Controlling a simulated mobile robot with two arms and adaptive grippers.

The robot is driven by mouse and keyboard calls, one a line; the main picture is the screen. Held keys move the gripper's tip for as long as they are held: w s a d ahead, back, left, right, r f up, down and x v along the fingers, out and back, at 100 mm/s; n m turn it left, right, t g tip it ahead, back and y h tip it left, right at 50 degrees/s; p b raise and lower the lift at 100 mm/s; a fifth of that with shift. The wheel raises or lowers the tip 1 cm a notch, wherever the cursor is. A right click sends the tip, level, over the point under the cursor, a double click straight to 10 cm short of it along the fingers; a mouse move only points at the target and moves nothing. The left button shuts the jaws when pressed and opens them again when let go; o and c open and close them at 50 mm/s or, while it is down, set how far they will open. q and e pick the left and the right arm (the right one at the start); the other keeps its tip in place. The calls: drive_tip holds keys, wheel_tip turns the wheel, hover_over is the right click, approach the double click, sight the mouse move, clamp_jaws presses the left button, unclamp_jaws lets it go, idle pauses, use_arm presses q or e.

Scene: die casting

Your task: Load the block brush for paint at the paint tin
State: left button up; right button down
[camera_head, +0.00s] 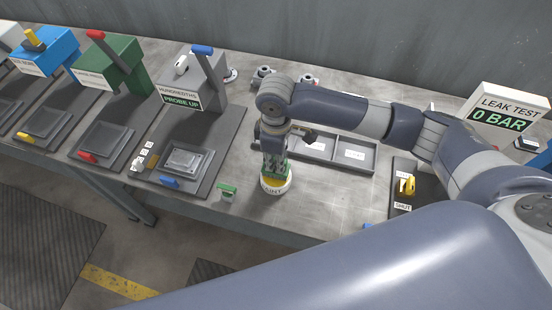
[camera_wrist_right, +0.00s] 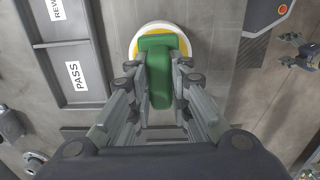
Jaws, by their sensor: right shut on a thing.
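My right gripper (camera_head: 274,170) points straight down over the paint tin and is shut on the green block brush (camera_wrist_right: 158,62). The brush also shows between the fingers in the head view. The paint tin (camera_head: 277,190) is small, round and white with yellow inside, and stands near the bench's front edge. In the right wrist view the tin's white rim (camera_wrist_right: 145,30) and yellow show around the brush. The brush's lower end is at the tin's mouth; how deep it reaches is hidden.
A small green item (camera_head: 227,190) stands left of the tin at the bench edge. A grey divided tray (camera_head: 318,167) lies behind the gripper. The probe station (camera_head: 190,170) is to the left, a yellow-handled valve (camera_head: 407,186) to the right. Bare bench lies right of the tin.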

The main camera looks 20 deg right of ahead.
drive_tip(key=shift+f, duration=0.45)
idle(1.0)
drive_tip(key=shift+s+f+p, duration=0.1)
drive_tip(key=shift+s+p, duration=0.05)
drive_tip(key=shift+p, duration=0.3)
idle(2.0)
wheel_tip(320, 180, up, 7)
drive_tip(key=p, duration=0.8)
drive_tip(key=shift+p, duration=0.35)
idle(0.6)
